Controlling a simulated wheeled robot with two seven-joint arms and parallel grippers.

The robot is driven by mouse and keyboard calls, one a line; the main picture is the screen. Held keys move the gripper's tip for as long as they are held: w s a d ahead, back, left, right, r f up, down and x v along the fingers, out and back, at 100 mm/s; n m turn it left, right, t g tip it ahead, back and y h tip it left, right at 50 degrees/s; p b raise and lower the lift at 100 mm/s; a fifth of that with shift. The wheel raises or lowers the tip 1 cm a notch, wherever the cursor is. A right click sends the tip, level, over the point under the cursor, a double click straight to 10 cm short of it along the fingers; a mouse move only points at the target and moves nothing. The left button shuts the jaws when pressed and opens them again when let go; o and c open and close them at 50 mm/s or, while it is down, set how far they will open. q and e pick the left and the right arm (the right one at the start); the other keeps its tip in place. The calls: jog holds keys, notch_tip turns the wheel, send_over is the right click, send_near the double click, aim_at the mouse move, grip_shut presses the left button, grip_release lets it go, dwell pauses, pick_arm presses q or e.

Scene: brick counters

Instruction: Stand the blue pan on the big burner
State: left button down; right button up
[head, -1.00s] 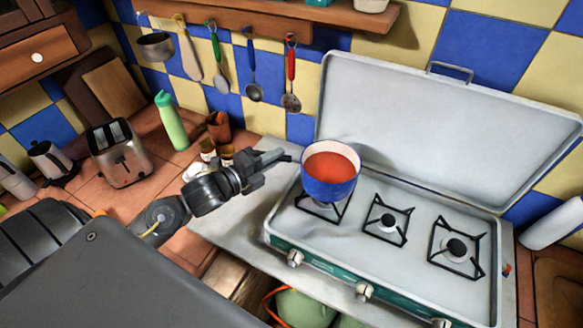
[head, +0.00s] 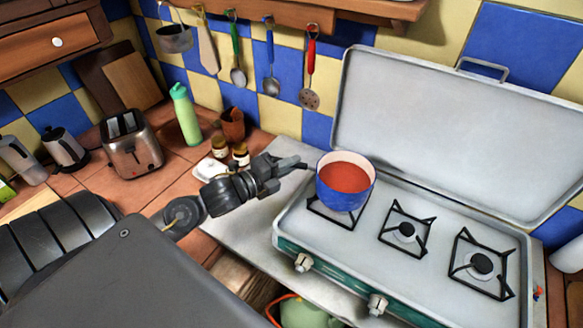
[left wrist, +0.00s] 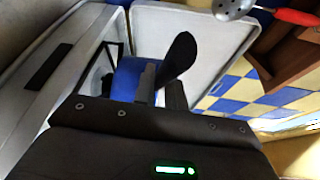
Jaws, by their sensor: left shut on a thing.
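The blue pan (head: 346,190) has a red-orange inside and is upright over the left burner (head: 331,215), hiding much of it. I cannot tell whether it touches the grate. My left gripper (head: 290,164) is at the pan's left side, shut on its dark handle. In the left wrist view the handle (left wrist: 178,57) rises from between the fingers (left wrist: 160,90), with the blue pan wall (left wrist: 126,80) behind. The middle burner (head: 406,231) and the right burner (head: 482,264) are empty. The right grate looks larger than the middle one. My right gripper is not in view.
The stove's raised lid (head: 440,130) stands behind the burners. Utensils hang on the tiled wall, including a red-handled skimmer (head: 310,70). Two small jars (head: 240,154), a green bottle (head: 187,115) and a toaster (head: 132,145) stand left of the stove.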

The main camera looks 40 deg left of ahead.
pick_arm(q)
jog(key=shift+f, duration=0.2)
jog(key=c, duration=1.9)
grip_release()
jog(key=shift+f+b, duration=0.2)
jog(key=shift+b, duration=0.1)
jog(key=o, duration=0.4)
jog(key=shift+r, duration=0.1)
jog(key=shift+o, duration=0.2)
